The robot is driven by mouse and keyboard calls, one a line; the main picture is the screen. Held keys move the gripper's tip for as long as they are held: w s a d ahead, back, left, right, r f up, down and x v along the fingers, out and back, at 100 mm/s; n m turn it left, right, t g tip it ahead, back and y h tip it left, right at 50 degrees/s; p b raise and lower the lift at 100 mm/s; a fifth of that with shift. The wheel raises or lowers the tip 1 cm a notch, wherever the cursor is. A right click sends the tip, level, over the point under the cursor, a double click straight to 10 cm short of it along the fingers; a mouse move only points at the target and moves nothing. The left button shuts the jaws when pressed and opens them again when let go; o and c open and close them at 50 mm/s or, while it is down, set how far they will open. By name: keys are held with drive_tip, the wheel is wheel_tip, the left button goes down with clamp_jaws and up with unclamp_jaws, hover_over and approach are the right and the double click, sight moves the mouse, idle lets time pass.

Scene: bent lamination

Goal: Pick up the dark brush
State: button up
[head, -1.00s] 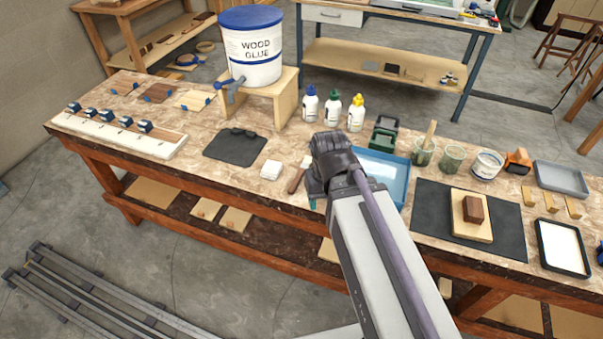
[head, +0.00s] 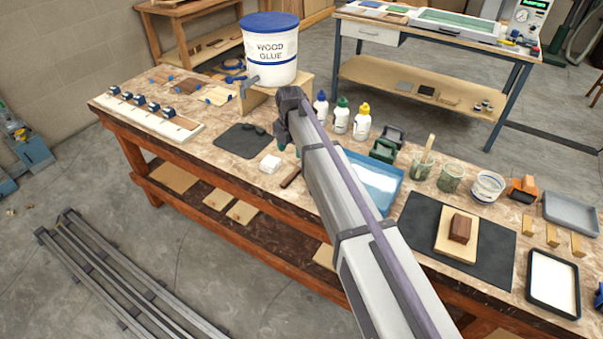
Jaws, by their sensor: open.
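A brush with a dark brown handle (head: 290,178) lies on the worktop, between a white block and the blue tray. Its far end is hidden behind my arm. My gripper (head: 287,146) is above the worktop, beyond the visible part of the handle and apart from it. Its jaws are open and mostly hidden by the wrist; only small teal and dark tips show below it. I see nothing held in it.
The white block (head: 270,163) and a black mat (head: 242,141) lie to the left. A blue tray (head: 385,203) is close on the right, partly behind my arm. Glue bottles (head: 341,118) and the wood glue bucket (head: 270,65) stand behind. Jars (head: 451,177) stand farther right.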

sight(293, 174)
wheel_tip(293, 174, down, 11)
drive_tip(key=b, duration=1.1)
drive_tip(key=shift+d, duration=0.15)
drive_tip(key=shift+r, duration=0.2)
drive_tip(key=shift+c, duration=0.2)
drive_tip(key=c, duration=1)
